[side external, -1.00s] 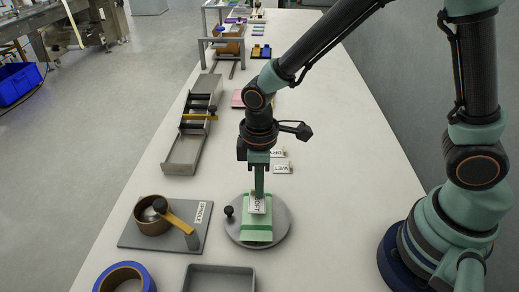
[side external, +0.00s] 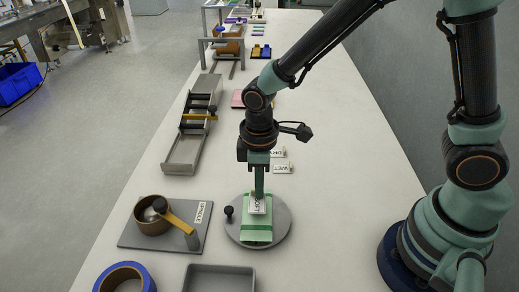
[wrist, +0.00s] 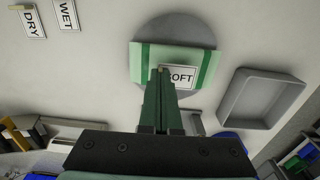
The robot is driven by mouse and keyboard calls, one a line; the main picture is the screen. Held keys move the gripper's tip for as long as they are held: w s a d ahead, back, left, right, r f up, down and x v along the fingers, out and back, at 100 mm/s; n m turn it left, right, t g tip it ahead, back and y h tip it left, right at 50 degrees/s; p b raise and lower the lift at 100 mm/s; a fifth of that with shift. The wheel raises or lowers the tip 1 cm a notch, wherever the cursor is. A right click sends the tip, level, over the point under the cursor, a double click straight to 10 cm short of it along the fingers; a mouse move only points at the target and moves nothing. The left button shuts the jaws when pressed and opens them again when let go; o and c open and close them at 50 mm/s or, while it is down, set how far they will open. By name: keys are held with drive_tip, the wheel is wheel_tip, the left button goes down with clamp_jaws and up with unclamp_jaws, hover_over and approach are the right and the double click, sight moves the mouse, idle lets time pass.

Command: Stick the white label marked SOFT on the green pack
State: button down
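The green pack (side external: 258,236) lies on a round grey plate (side external: 282,222) with a black knob. It also shows in the wrist view (wrist: 207,58). My gripper (side external: 259,192) points down at the label's edge. In the wrist view its fingers (wrist: 160,72) are closed together on the label's small tab. I cannot tell whether the label touches the pack or hovers just above it.
Labels marked WET (side external: 283,169) and DRY (side external: 278,153) lie behind the round plate. A grey tray (side external: 219,270) and a blue tape roll (side external: 143,268) are in front.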

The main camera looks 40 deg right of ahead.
drive_tip(key=shift+f, duration=0.25)
drive_tip(key=shift+f, duration=0.6)
drive_tip(key=shift+f, duration=0.25)
idle(1.1)
drive_tip(key=c, duration=1.1)
unclamp_jaws()
drive_tip(key=o, duration=0.5)
